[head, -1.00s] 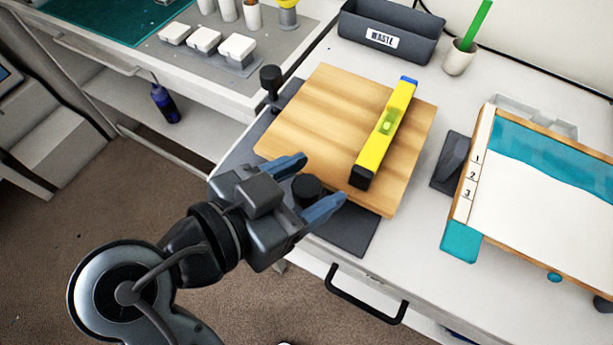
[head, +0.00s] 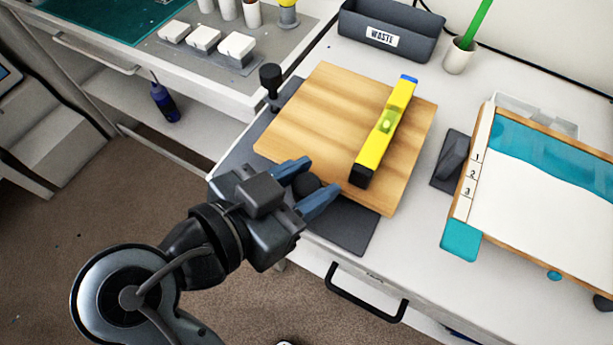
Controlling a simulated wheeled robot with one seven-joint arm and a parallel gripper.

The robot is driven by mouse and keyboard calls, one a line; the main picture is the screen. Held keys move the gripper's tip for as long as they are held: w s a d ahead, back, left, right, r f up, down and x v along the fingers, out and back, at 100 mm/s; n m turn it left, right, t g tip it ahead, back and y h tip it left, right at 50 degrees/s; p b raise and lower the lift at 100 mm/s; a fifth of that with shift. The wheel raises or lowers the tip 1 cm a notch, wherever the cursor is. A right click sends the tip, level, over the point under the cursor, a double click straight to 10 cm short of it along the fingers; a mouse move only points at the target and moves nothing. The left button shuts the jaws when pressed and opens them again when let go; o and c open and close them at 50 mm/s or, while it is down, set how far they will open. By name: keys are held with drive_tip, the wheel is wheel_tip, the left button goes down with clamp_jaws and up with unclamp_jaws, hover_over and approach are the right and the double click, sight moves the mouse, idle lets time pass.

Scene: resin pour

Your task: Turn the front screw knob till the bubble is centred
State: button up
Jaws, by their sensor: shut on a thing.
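The front screw knob (head: 306,184) is a black round knob at the near-left edge of the wooden board (head: 310,110). My gripper (head: 308,183) has its two blue fingers on either side of the knob and is shut on it. A yellow spirit level (head: 385,133) lies on the right part of the board. Its green vial (head: 387,121) is in view, but the bubble is too small to place against its marks. A second black knob (head: 271,78) stands at the board's far-left side.
A dark base plate (head: 343,230) lies under the board. A grey waste bin (head: 391,30) and a cup (head: 459,56) with a green stick stand behind. A framed teal and white panel (head: 545,190) lies at the right. A drawer handle (head: 366,294) sticks out in front.

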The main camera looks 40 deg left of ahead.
drive_tip(key=n+y, duration=0.2)
drive_tip(key=shift+d+y, duration=0.15)
drive_tip(key=shift+y, duration=0.25)
drive_tip(key=n+g+y, duration=0.1)
drive_tip(key=n+y, duration=0.2)
drive_tip(key=y, duration=0.1)
drive_tip(key=shift+r+n+p, duration=0.1)
drive_tip(key=shift+n+p, duration=0.3)
drive_tip(key=n+g+y+p, duration=0.2)
drive_tip(key=n+y, duration=0.1)
drive_tip(key=shift+r, duration=0.15)
drive_tip(key=shift+n+g+y+p, duration=0.9)
drive_tip(key=shift+n+y+p, duration=0.1)
drive_tip(key=shift+n, duration=0.4)
drive_tip(key=o, duration=1)
drive_tip(key=shift+f, duration=0.2)
